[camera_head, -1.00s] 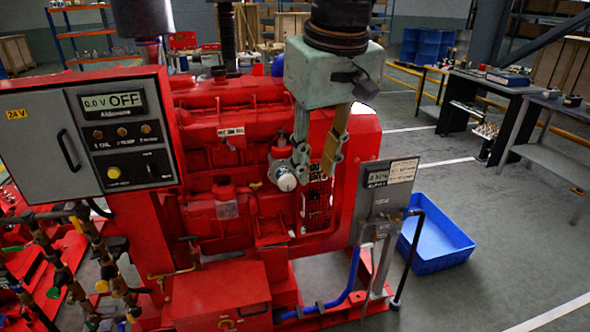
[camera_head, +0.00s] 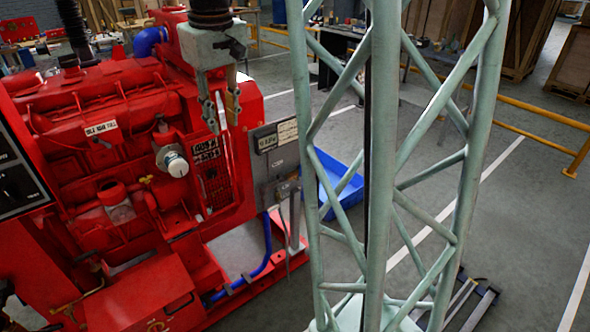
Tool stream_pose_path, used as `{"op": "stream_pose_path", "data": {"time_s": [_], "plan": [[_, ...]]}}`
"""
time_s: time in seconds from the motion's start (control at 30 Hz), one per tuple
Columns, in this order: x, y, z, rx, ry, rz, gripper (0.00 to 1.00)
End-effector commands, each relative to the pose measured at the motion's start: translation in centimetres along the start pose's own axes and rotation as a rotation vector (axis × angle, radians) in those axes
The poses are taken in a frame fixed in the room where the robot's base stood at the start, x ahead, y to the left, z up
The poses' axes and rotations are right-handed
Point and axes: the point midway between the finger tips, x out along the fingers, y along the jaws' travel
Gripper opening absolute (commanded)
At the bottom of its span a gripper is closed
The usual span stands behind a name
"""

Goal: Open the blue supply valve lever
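I cannot make out a blue supply valve lever in the current head view. A blue hose (camera_head: 248,275) curves along the lower right of the red diesel pumpset (camera_head: 100,140). My gripper (camera_head: 221,125) hangs fingers down in front of the engine's right end. A grey panel with a label (camera_head: 275,137) stands to the right of the gripper.
A blue crate (camera_head: 338,186) lies on the floor behind my pale green lattice column, which hides part of the right side. A yellow rail (camera_head: 480,118) runs behind open floor.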

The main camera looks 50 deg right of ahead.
Motion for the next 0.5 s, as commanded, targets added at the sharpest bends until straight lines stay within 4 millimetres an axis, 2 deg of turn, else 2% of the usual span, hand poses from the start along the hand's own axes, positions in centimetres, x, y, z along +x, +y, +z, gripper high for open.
{"op": "stream_pose_path", "data": {"time_s": [0.5], "plan": [[6.5, 9.8, -3.9, 0.040, -0.051, -0.003, 0.25]]}}
